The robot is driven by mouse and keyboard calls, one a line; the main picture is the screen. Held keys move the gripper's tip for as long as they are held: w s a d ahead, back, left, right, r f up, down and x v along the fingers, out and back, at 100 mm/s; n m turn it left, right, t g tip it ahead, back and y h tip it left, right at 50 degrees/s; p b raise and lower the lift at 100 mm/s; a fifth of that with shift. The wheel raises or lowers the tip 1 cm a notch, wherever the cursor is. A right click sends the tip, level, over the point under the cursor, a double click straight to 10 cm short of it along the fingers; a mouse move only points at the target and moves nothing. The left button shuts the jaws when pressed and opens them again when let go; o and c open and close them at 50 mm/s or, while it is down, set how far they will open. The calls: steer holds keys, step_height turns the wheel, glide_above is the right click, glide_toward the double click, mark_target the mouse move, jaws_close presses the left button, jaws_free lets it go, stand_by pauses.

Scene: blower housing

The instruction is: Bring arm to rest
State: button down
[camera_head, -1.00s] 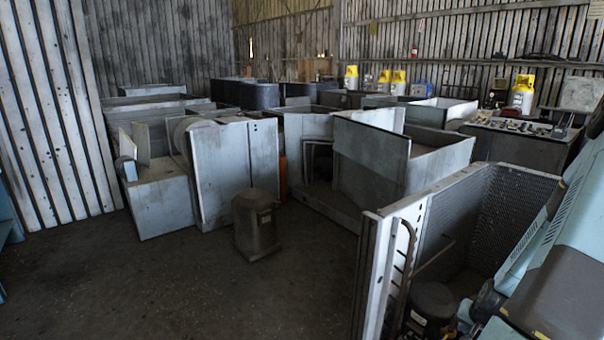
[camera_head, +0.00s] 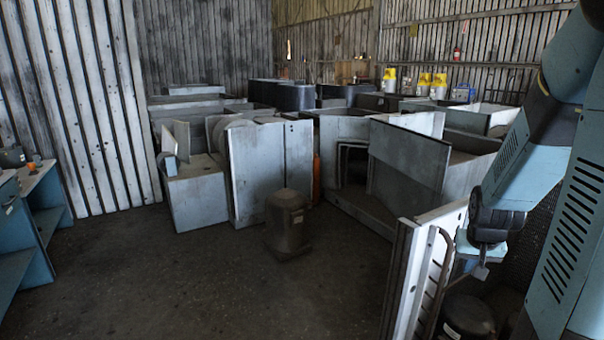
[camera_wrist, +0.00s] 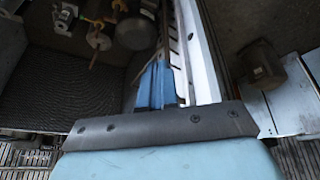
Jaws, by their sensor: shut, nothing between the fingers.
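My gripper (camera_head: 480,269) hangs at the right in the head view, below the dark wrist of my blue-grey arm. It is partly hard to make out there, close to the upright edge of an open metal cabinet (camera_head: 408,275). In the wrist view the blue fingers of my gripper (camera_wrist: 155,86) are together and hold nothing. They are seen over the cabinet's white edge (camera_wrist: 198,60); whether they touch it I cannot tell. My arm is folded at the right side of the head view.
A dark canister (camera_head: 287,222) stands on the open floor. Grey metal housings (camera_head: 270,165) crowd behind it. A blue bench (camera_head: 38,225) is at the left. A dark compressor (camera_head: 467,316) sits in the cabinet near my arm. Front floor at left centre is clear.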

steer(key=s+a+r+n+t+y, duration=0.1)
steer(key=s+a+r+n, duration=0.3)
steer(key=s+a+r, duration=1)
step_height(320, 180, up, 4)
steer(key=a+y, duration=0.1)
steer(key=a, duration=0.2)
steer(key=shift+s+r, duration=0.15)
steer(key=shift+s, duration=0.15)
steer(key=shift+d, duration=0.1)
